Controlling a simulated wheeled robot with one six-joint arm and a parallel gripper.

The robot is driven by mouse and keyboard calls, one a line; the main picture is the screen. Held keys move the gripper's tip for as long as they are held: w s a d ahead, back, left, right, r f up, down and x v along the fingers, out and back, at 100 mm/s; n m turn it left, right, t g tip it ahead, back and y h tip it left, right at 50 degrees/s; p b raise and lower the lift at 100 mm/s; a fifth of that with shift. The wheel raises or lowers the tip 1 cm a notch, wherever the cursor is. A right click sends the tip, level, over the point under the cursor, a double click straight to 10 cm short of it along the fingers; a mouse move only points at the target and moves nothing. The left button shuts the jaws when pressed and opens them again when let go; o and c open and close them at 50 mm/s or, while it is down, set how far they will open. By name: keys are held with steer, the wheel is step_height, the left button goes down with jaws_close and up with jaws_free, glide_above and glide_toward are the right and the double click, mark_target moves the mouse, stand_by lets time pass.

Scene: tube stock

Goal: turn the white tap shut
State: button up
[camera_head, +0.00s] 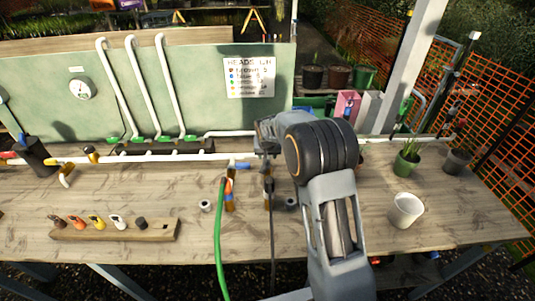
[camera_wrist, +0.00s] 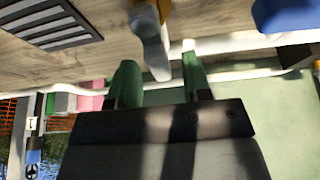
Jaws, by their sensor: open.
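A pale grey-white lever on a brass-coloured body, which looks like the white tap (camera_wrist: 152,45), shows at the top middle of the wrist view. Its end points down the picture, between the two green fingertips of my gripper (camera_wrist: 160,74). The fingers are apart, and I cannot tell whether they touch the lever. In the head view my gripper (camera_head: 266,150) is over the white pipe (camera_head: 205,157) near the back of the bench. My arm and gripper hide most of the tap there. A blue lever (camera_head: 240,165) sits just left of it and shows large in the wrist view (camera_wrist: 285,15).
A green hose (camera_head: 219,245) hangs from an orange-topped fitting (camera_head: 229,190). A wooden rack (camera_head: 160,231) with coloured heads lies at the front left. A white cup (camera_head: 405,210) and potted plants stand at the right. The green panel (camera_head: 200,85) rises behind the bench.

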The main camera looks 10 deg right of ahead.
jaws_close()
stand_by(0.3)
